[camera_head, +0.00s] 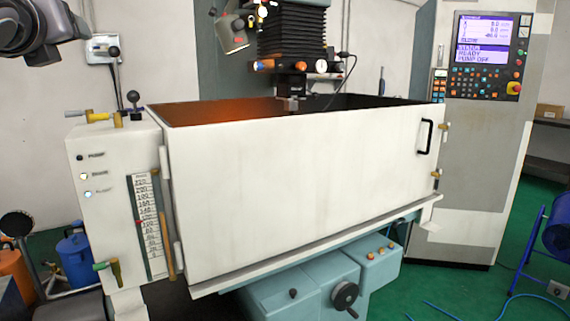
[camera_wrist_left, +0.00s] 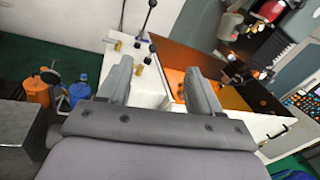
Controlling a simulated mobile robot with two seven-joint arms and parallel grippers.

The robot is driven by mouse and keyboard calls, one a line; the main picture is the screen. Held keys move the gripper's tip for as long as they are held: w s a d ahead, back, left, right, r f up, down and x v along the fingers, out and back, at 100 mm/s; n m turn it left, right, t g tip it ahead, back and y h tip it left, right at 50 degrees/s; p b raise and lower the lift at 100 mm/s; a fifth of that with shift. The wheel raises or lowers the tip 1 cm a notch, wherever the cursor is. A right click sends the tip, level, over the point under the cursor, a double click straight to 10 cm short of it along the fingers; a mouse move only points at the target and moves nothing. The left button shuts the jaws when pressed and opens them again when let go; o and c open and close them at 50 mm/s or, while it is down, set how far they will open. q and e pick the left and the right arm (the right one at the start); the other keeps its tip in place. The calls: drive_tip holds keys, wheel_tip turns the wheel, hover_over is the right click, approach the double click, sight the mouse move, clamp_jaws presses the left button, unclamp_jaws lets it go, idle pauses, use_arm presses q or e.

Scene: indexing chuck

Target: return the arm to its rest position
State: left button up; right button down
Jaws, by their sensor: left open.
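My left gripper (camera_wrist_left: 158,75) shows in the left wrist view with its two grey fingers spread wide and nothing between them. Past the fingers lie the white side cabinet and the open-topped tank. In the head view, a dark grey part of my left arm (camera_head: 40,25) is at the top left, in front of the wall and above the side cabinet. The fingers cannot be made out there. My right gripper is in neither view.
A white tank (camera_head: 300,180) with a black door handle stands in the middle, a machine head (camera_head: 290,45) over it. The side cabinet (camera_head: 112,170) carries a knobbed lever and valves. A control panel (camera_head: 485,55) is at right. Blue (camera_head: 75,260) and orange containers stand at lower left.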

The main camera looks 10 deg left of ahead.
use_arm(q)
drive_tip(key=w+d+f+n+h, duration=0.1)
drive_tip(key=w+d+f+h, duration=0.3)
drive_tip(key=f, duration=0.7)
drive_tip(key=w+d+f+n+g+h, duration=0.1)
drive_tip(key=w+d+f+n+h, duration=0.15)
drive_tip(key=d+f, duration=0.6)
drive_tip(key=w+d+f+n+h, duration=0.1)
drive_tip(key=w+d+f+h, duration=0.25)
drive_tip(key=f, duration=0.95)
drive_tip(key=s+d+f+n+g+h, duration=0.15)
drive_tip(key=s+f+n, duration=0.25)
drive_tip(key=f, duration=0.5)
drive_tip(key=s+d+f+n, duration=0.3)
drive_tip(key=s+f, duration=0.1)
drive_tip(key=f, duration=0.4)
drive_tip(key=s+d+f+n+g, duration=0.15)
drive_tip(key=s+f+n, duration=0.25)
drive_tip(key=f, duration=0.5)
drive_tip(key=s+f+n, duration=0.5)
drive_tip(key=s+f, duration=0.1)
drive_tip(key=s, duration=0.3)
drive_tip(key=s+f+n+g+y, duration=0.1)
drive_tip(key=s+f+n, duration=0.4)
drive_tip(key=s, duration=0.4)
drive_tip(key=shift+s+a+f+g, duration=0.3)
drive_tip(key=shift+a+f, duration=0.05)
drive_tip(key=shift+f, duration=0.3)
